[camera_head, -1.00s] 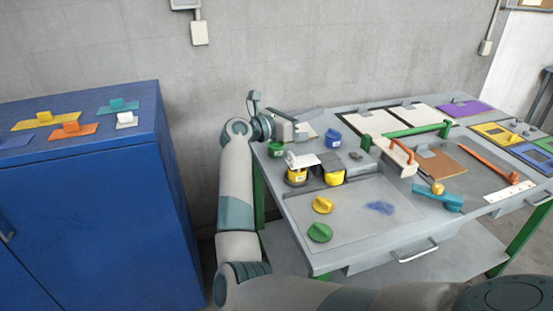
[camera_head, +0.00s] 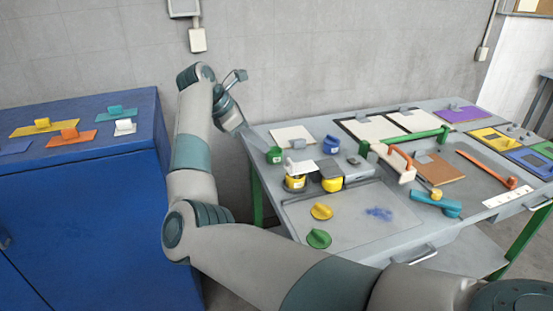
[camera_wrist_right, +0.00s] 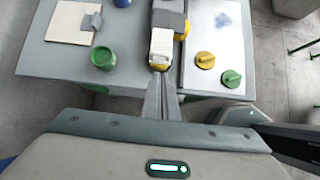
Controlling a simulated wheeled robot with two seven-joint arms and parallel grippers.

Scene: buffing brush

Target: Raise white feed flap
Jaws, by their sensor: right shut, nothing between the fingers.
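The white feed flap (camera_head: 302,167) lies about flat on top of a yellow pot (camera_head: 295,183) at the left part of the workbench. In the right wrist view the white flap (camera_wrist_right: 161,45) shows just beyond my fingertips, with a bit of yellow pot under its near end. My right gripper (camera_head: 258,148) is shut and empty, left of the flap by the bench's left edge. In the right wrist view its fingers (camera_wrist_right: 163,80) are together and point at the flap; I cannot tell whether they touch it. My left gripper is not in view.
A green pot (camera_head: 273,156) stands close to my right gripper. Yellow (camera_head: 321,211) and green (camera_head: 318,239) knobs sit in front. A blue cabinet (camera_head: 90,220) stands left.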

